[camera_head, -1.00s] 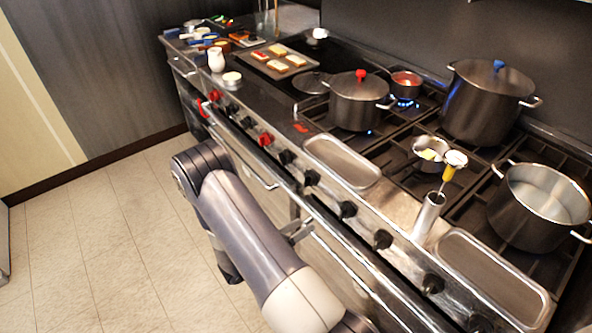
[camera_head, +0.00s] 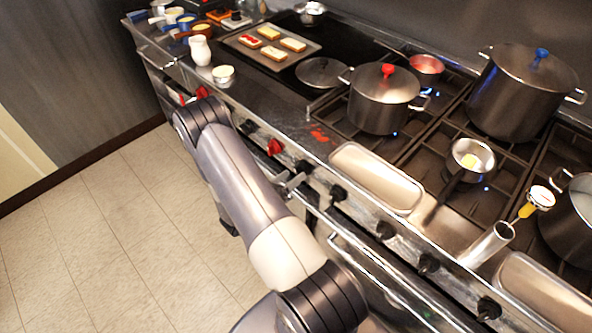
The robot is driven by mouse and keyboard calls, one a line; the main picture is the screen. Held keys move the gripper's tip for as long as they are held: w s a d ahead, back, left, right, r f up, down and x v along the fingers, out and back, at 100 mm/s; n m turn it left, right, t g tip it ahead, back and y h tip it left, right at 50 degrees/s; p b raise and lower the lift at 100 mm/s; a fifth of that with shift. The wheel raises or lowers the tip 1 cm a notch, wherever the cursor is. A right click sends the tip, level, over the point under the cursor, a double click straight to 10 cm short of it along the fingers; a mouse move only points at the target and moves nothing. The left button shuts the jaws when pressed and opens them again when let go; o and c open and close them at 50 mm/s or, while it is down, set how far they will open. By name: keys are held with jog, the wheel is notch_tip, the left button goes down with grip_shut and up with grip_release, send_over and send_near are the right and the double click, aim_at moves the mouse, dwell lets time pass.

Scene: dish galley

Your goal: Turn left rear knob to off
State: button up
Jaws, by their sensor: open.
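The range front carries a row of knobs: a red knob (camera_head: 274,147) and several black ones, including this black knob (camera_head: 338,193), another black knob (camera_head: 385,230) and a third black knob (camera_head: 428,263). No label shows which one is the left rear knob. At the left rear burner, blue flame shows beside a small pan with red contents (camera_head: 426,64). What looks like my gripper (camera_head: 291,184) shows past the right side of my arm, close to the front panel below the red knob. It looks open and empty; my arm hides part of it.
A lidded pot with a red handle (camera_head: 382,100) stands on the front left burner, with flame below. A larger lidded pot (camera_head: 520,92) is behind right. A small saucepan (camera_head: 470,160) sits centrally. The oven handle rail runs below the knobs. The floor (camera_head: 110,230) at left is clear.

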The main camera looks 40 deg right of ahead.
aim_at(301, 171)
jog(key=shift+w+d, duration=0.1)
jog(key=shift+d, duration=1.35)
jog(key=shift+c, duration=0.6)
jog(key=c, duration=0.8)
jog(key=shift+c, duration=0.2)
jog(key=shift+f, duration=0.15)
jog(key=m+b, duration=0.2)
jog(key=b, duration=0.2)
jog(key=shift+f+m, duration=0.15)
jog(key=shift+m, duration=0.25)
jog(key=m+b, duration=0.2)
jog(key=b, duration=0.2)
jog(key=shift+m, duration=0.3)
jog(key=shift+r+m+b, duration=0.25)
jog(key=shift+m+b, duration=0.45)
jog(key=shift+b, duration=0.1)
jog(key=shift+r, duration=0.1)
